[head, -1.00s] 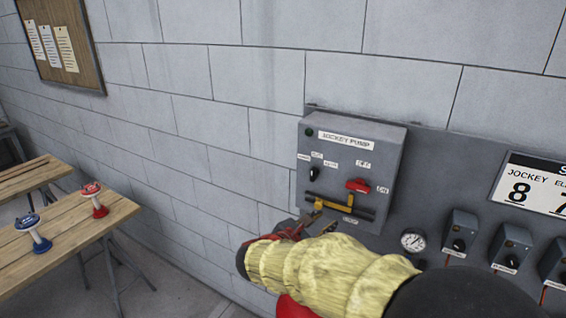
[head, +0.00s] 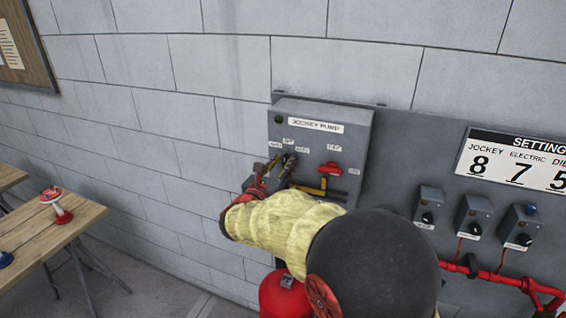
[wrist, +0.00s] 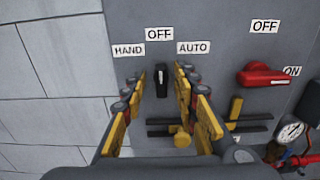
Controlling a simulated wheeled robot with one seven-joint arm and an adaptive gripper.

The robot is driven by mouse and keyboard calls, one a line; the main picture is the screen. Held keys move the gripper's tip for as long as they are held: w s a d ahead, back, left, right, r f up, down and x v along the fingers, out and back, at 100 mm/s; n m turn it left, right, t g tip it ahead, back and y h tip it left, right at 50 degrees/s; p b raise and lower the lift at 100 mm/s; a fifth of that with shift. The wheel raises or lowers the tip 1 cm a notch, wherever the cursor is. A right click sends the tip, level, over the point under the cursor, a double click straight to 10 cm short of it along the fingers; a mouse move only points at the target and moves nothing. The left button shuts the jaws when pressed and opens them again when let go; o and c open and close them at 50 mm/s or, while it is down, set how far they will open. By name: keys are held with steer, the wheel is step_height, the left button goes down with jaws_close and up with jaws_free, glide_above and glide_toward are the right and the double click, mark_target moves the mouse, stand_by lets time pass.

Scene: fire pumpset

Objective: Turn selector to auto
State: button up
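The jockey pump panel (head: 352,150) is a grey box on the wall. In the wrist view, its black selector (wrist: 161,80) stands upright, in line with the OFF label (wrist: 159,34). The HAND label (wrist: 129,50) is to its left and the AUTO label (wrist: 193,48) to its right. My gripper (wrist: 159,82) is open, with one yellow finger on each side of the selector. I see gaps beside the selector; its depth between the fingertips is hard to judge. In the head view, my gripper (head: 281,164) hides the selector.
A red switch handle (wrist: 267,75) is right of the selector, with a yellow latch (wrist: 235,107) and dark bar below. Several small selector boxes (head: 429,207) and a settings sign (head: 520,162) are further right. A wooden table (head: 45,230) stands left.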

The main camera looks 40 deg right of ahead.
steer(key=shift+w+d, duration=0.1)
steer(key=shift+d, duration=0.2)
steer(key=shift+c, duration=0.7)
steer(key=shift+a, duration=0.1)
jaws_close()
